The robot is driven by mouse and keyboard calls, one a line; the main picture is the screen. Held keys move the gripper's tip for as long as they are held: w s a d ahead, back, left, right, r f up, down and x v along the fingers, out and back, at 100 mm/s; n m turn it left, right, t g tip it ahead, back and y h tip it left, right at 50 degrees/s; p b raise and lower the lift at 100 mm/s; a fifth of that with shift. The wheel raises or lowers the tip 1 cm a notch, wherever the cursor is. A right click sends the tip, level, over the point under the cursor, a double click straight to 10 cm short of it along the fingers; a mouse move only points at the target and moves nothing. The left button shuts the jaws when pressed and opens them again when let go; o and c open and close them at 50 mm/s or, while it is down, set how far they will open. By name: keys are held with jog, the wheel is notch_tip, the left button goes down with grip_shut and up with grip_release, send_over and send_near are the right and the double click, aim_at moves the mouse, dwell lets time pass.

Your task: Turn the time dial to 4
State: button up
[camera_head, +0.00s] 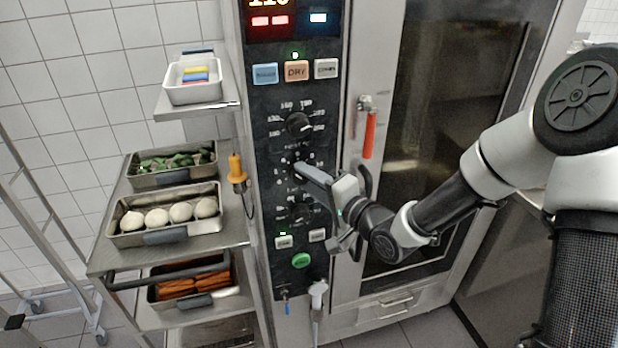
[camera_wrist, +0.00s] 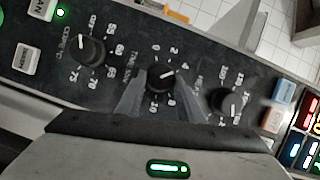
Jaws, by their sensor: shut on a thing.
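The time dial (camera_wrist: 160,79) is the black middle knob on the oven's control panel, with numbers around it in the wrist view. Its white pointer mark slants to the upper right, roughly toward the 4; the exact reading is too small to be sure. My gripper (camera_wrist: 161,92) is shut on the knob, with a grey finger on each side of it. In the head view my gripper (camera_head: 301,170) reaches the panel from the right and hides most of this knob.
An upper temperature dial (camera_head: 299,123) and a lower dial (camera_head: 299,212) sit close above and below. A red door handle (camera_head: 370,135) stands just right of the panel. A trolley (camera_head: 107,259) with food trays is at the left.

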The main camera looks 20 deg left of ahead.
jog(key=shift+a+r, duration=0.15)
jog(key=shift+r, duration=0.1)
dwell(0.3)
jog(key=o, duration=1)
jog(key=shift+a+f, duration=0.1)
jog(key=shift+o, duration=0.2)
jog(key=shift+w+f, duration=0.1)
jog(key=p+v, duration=0.5)
jog(key=v, duration=1.2)
jog(key=shift+d+f, duration=0.2)
jog(key=shift+d, duration=0.1)
